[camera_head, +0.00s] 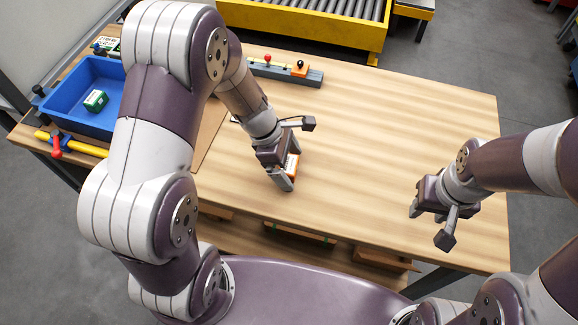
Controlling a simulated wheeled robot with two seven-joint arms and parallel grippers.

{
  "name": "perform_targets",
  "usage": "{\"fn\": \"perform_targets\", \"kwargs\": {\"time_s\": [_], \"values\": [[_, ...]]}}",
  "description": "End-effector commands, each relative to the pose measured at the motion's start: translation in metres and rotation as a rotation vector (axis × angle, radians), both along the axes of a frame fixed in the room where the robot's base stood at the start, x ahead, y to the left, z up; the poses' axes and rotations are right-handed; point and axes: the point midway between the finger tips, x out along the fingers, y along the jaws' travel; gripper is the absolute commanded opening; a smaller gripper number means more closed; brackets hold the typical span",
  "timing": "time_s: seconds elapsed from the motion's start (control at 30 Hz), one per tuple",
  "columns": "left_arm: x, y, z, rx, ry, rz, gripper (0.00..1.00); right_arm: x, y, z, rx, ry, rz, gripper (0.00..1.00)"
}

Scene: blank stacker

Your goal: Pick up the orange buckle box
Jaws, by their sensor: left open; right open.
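The orange buckle box (293,164) is on the wooden table, a small box with an orange side and a pale label. My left gripper (287,176) is right at it, with its open fingers around or beside the box; part of the box is hidden behind the gripper, and I cannot tell whether the fingers touch it. My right gripper (428,212) is open and empty over the right part of the table, well apart from the box.
A blue tray (72,80) with a green-and-white box (96,100) stands at the table's left. A grey fixture (285,74) with a red knob lies at the back edge. A yellow bar (85,146) lies at the left front. The wooden table (390,120) is clear at centre and right.

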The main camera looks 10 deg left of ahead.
Motion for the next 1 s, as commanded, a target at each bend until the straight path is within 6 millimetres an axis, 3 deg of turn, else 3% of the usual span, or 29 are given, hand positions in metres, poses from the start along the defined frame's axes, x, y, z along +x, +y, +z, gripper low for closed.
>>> {"fn": "perform_targets", "kwargs": {"time_s": [0.07,0.23,0.27,0.57,0.83,1.0], "values": [[0.000,0.000,0.000,0.000,0.000,0.000,0.90,0.000,0.000,0.000,0.000,0.000,0.000,0.43],[0.000,0.000,0.001,0.000,0.000,0.000,0.35,0.000,0.000,0.000,0.000,0.000,0.000,0.43],[0.000,0.000,0.001,0.000,0.000,0.000,0.33,0.000,0.000,0.000,0.000,0.000,0.000,0.43],[0.000,0.000,0.004,0.000,-0.001,-0.001,0.33,0.000,0.000,0.002,0.000,0.000,0.000,0.43],[0.001,0.000,0.044,-0.002,-0.004,-0.002,0.33,0.000,0.000,0.013,0.000,0.000,0.000,0.43],[-0.036,-0.003,0.066,-0.002,-0.004,-0.001,0.33,0.000,0.000,0.014,0.000,0.000,0.000,0.43]]}}
